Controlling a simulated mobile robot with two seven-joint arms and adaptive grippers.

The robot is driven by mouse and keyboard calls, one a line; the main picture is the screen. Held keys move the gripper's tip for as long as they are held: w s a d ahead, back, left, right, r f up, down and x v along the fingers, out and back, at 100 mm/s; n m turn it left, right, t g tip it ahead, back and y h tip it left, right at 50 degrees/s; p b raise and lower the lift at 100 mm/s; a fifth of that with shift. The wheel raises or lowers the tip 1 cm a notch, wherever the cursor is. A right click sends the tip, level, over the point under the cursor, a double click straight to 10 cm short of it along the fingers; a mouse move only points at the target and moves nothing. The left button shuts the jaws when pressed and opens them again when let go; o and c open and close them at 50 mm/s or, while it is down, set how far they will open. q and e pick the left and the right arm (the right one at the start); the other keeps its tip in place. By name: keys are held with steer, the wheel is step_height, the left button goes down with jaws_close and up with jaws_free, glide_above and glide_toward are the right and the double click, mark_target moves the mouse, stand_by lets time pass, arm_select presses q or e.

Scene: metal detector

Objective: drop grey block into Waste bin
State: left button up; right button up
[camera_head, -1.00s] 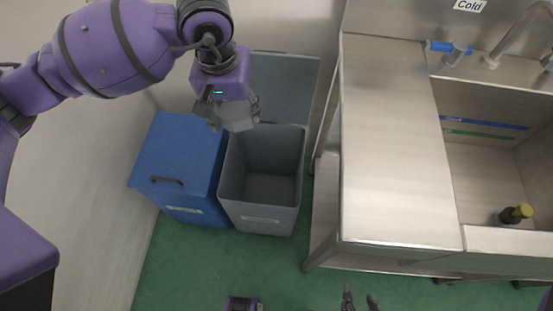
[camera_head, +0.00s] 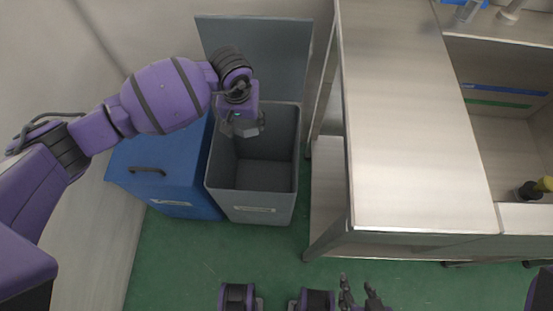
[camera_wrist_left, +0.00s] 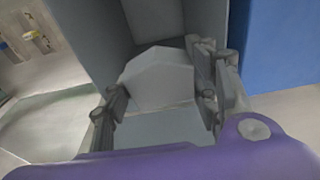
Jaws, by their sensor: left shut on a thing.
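The grey block (camera_head: 245,129) is held between the fingers of my left gripper (camera_head: 243,124). It also shows in the left wrist view (camera_wrist_left: 158,80), pale grey and angular, with a finger on each side. My left gripper is shut on it, over the back left part of the open grey bin (camera_head: 252,202). The bin's lid (camera_head: 262,50) is tipped up at the back, and its inside looks empty where I can see it. The bin's label is too small to read. My right gripper (camera_head: 359,294) is at the bottom edge with its fingers apart, and it looks empty.
A blue bin (camera_head: 160,178) with a closed lid and a black handle stands left of the grey bin. A steel counter (camera_head: 405,130) with a sink stands to the right. Green floor in front is clear.

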arm_select(q)
step_height(320, 180, down, 4)
steer(key=shift+s+r+b, duration=0.1)
steer(key=shift+b, duration=0.8)
steer(key=shift+f+b, duration=0.3)
steer(key=shift+f, duration=0.2)
arm_select(e)
steer(key=f, duration=0.1)
steer(key=s+f, duration=0.1)
steer(key=shift+s+d+f, duration=0.2)
steer(key=shift+s+f, duration=0.1)
steer(key=shift+f, duration=0.1)
arm_select(q)
steer(key=o, duration=0.9)
